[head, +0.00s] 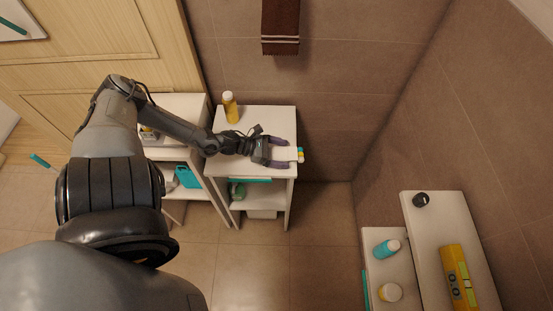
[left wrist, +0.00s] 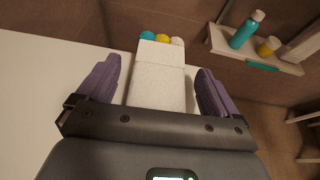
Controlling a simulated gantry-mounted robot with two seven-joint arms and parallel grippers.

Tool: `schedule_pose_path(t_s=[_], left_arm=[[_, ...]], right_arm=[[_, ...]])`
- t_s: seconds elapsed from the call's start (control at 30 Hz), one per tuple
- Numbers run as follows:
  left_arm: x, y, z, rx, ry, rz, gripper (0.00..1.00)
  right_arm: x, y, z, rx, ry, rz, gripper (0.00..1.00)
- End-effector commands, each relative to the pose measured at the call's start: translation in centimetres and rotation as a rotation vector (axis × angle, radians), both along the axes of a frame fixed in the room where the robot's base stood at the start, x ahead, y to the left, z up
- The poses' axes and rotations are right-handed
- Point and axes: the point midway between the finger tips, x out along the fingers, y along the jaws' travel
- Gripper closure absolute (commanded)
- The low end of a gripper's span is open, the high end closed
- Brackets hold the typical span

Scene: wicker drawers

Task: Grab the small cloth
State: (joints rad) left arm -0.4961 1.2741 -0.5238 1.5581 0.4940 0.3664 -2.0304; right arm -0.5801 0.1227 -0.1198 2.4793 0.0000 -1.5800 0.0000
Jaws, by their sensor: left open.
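A small white folded cloth (left wrist: 157,88) with a rough texture lies near the edge of a white shelf top (head: 262,119). In the head view, part of the cloth (head: 289,154) shows between and just beyond the fingers. My left gripper (head: 282,152) is open, with its purple fingers on either side of the cloth. In the left wrist view, the fingers (left wrist: 158,72) show gaps to the cloth on both sides. The cloth's near end is hidden behind the gripper body. My right gripper is not in view.
A yellow bottle (head: 230,107) stands at the shelf's back left. A dark towel (head: 281,27) hangs on the wall above. Another white unit (head: 428,240) with bottles stands at right. Floor between the units is clear.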

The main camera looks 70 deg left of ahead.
Motion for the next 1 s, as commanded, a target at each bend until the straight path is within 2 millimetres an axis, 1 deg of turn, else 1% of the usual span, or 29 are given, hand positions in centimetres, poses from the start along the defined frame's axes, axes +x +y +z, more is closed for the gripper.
schedule_pose_path(t_s=[0.23, 0.6, 0.87, 1.0], left_arm=[[0.07, -0.02, 0.06, 0.0, 0.0, 0.0, 0.06], [0.03, 0.0, 0.02, 0.0, 0.001, 0.0, 0.63], [0.03, 0.01, 0.09, 0.001, 0.001, 0.0, 0.64], [0.02, 0.02, 0.6, 0.002, 0.001, -0.002, 0.64]], right_arm=[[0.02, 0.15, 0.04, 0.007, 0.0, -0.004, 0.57], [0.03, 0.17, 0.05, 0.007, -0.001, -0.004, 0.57], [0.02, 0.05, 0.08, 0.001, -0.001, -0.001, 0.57], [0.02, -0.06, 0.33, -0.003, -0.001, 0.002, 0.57]])
